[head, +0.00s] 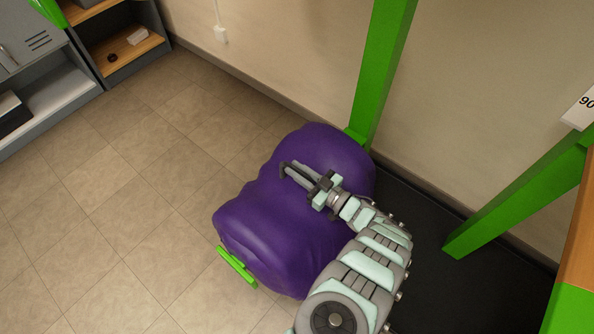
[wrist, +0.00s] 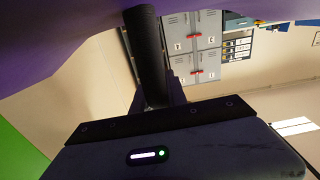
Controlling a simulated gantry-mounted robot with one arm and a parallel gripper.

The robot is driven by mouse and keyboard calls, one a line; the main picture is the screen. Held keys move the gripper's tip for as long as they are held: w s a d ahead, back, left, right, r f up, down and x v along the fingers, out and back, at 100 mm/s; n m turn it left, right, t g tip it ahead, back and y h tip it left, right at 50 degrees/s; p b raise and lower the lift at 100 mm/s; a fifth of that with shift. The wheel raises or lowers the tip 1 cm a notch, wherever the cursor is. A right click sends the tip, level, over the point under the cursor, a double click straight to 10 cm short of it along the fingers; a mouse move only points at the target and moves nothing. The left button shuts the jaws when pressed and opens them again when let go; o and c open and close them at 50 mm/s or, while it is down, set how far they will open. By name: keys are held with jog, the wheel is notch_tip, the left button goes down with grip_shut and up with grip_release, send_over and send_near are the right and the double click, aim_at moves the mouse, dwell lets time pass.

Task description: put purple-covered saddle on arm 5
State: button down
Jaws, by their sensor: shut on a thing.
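The purple-covered saddle (head: 262,222) is in the middle of the head view, in front of a green post (head: 380,75). My gripper (head: 290,170) lies over its top and is shut on it; the exact grip is hard to see. In the wrist view purple cover (wrist: 60,25) fills the top edge, close to my dark fingers (wrist: 150,70). A green bar end (head: 237,268) sticks out below the saddle's front edge. The saddle hides the rest of that bar, so I cannot tell whether the saddle rests on it. No arm number 5 is readable.
A second green post (head: 520,205) slopes at the right, near a white label (head: 580,108) reading "90". Grey shelving (head: 50,75) stands at the upper left. Grey lockers (wrist: 195,45) show in the wrist view. The tiled floor (head: 110,220) at the left is clear.

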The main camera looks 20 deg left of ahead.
jog(key=shift+d+f, duration=0.25)
jog(key=shift+f, duration=0.45)
jog(key=c, duration=1.7)
grip_release()
jog(key=o, duration=0.3)
jog(key=shift+s+d+f, duration=0.1)
jog(key=shift+s, duration=0.3)
jog(key=shift+o, duration=0.8)
jog(key=shift+w+r, duration=0.2)
jog(key=shift+s, duration=0.1)
jog(key=p+v, duration=0.2)
jog(key=v, duration=0.8)
jog(key=shift+d, duration=0.3)
jog(key=shift+r, duration=0.1)
